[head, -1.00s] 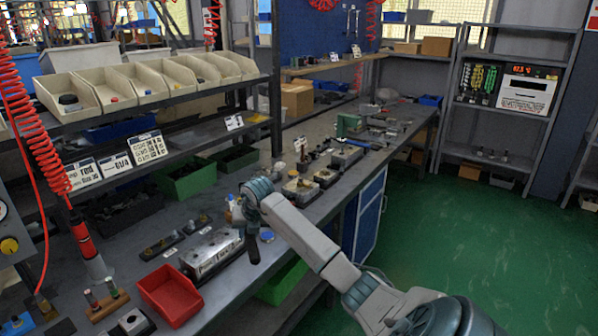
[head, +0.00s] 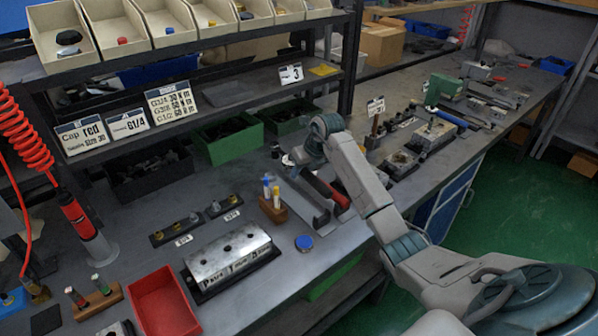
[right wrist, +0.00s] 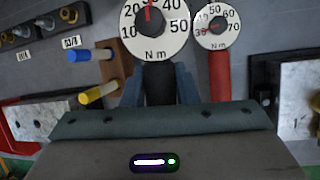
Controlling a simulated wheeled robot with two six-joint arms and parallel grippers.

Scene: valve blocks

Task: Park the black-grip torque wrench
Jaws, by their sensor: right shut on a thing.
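My right gripper (head: 296,160) is low over the bench, beyond the silver valve block. In the right wrist view its fingers (right wrist: 158,85) are shut on the black-grip torque wrench (right wrist: 157,88), just below its round white dial (right wrist: 156,28). In the head view the black grip (head: 308,202) points toward the bench's front edge. A red-grip torque wrench (head: 325,188) lies close on its right; its smaller-looking dial (right wrist: 217,27) and red grip (right wrist: 219,80) show in the right wrist view. I cannot tell whether the black-grip wrench touches the bench. My left gripper is out of view.
More blocks stand farther right. A shelf of bins (head: 180,25) overhangs the back.

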